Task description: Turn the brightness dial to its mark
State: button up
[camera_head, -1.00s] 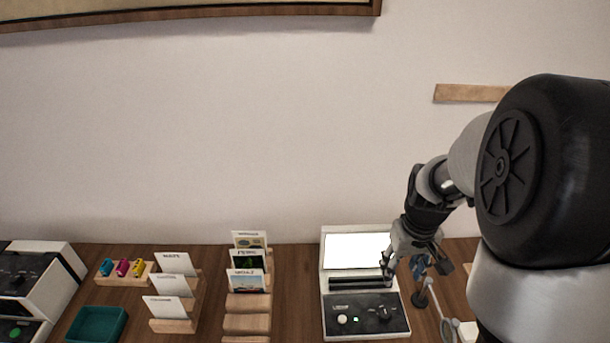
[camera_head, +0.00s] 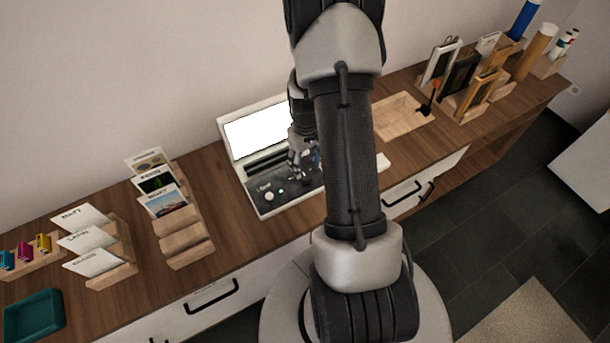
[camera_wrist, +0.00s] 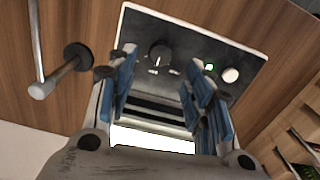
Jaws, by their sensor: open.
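The brightness dial (camera_wrist: 159,56) is a dark round knob on the black control panel of the light box, with small white marks near it in the wrist view. The light box (camera_head: 257,205) has a lit white screen (camera_head: 257,131) at its back. My gripper (camera_wrist: 161,88) is open, its blue-padded fingers apart and nothing between the tips. The dial shows beyond the fingertips and between them, not touched. In the head view my gripper (camera_head: 304,165) hangs over the panel and the dial is hidden behind my arm.
A white knob (camera_wrist: 230,75) and a green light (camera_wrist: 209,67) sit beside the dial. A dark-based metal stand (camera_wrist: 77,56) is close to one finger. Card racks (camera_head: 180,235) stand left of the light box; a wooden board (camera_head: 400,116) lies to its right.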

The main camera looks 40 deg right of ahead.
aim_at(305, 176)
notch_tip(305, 176, down, 6)
jog(key=shift+f+b, duration=0.15)
jog(key=shift+b, duration=0.5)
jog(key=c, duration=1.1)
